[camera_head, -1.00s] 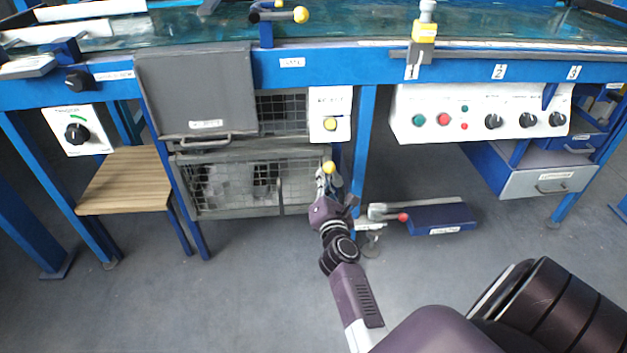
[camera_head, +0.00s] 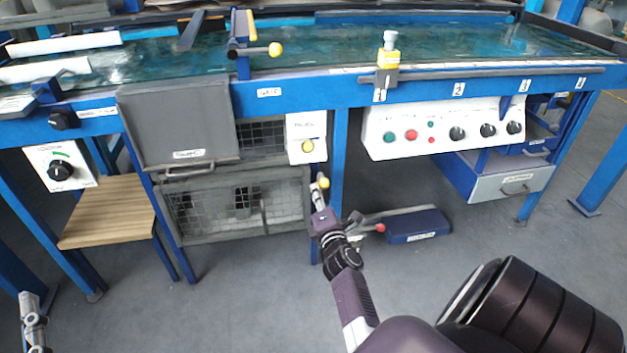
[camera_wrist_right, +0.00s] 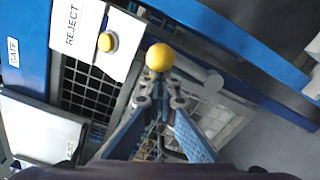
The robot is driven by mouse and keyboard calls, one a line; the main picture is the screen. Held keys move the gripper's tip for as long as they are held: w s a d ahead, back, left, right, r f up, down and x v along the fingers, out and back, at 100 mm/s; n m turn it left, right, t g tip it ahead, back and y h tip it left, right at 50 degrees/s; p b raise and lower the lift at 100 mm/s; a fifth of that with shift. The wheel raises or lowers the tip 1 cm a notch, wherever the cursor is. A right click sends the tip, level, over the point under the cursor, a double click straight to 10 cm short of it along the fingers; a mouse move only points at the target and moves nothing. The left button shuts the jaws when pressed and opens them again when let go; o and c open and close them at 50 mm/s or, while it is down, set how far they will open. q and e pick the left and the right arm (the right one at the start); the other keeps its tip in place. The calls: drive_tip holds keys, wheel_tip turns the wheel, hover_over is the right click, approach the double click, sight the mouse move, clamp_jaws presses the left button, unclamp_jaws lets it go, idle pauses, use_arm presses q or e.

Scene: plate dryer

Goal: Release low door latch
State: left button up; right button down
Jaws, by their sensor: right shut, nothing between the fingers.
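The low door is a grey-framed wire mesh door (camera_head: 235,205) under the blue bench, and it looks shut. A yellow ball knob (camera_head: 323,182), apparently of its latch, stands at the door's right edge. The knob shows large in the right wrist view (camera_wrist_right: 160,57). My right gripper (camera_head: 320,196) is shut and empty just in front of the knob. In the wrist view its fingertips (camera_wrist_right: 158,84) come together just below the ball; I cannot tell whether they touch it. What seems to be my left gripper (camera_head: 32,308) shows partly at the lower left edge.
A grey upper door (camera_head: 175,125) hangs above the mesh door. A white REJECT panel (camera_wrist_right: 75,27) with a yellow button is above the knob. A blue pedal (camera_head: 418,226) lies on the floor to the right, a wooden stool (camera_head: 108,212) stands left. The floor in front is clear.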

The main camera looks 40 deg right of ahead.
use_arm(q)
drive_tip(key=shift+w+f, duration=0.1)
drive_tip(key=shift+f, duration=0.25)
use_arm(e)
drive_tip(key=shift+d, duration=0.1)
drive_tip(key=shift+s, duration=0.1)
drive_tip(key=v, duration=0.7)
drive_tip(key=shift+s+a, duration=0.15)
drive_tip(key=shift+a, duration=0.1)
idle(0.3)
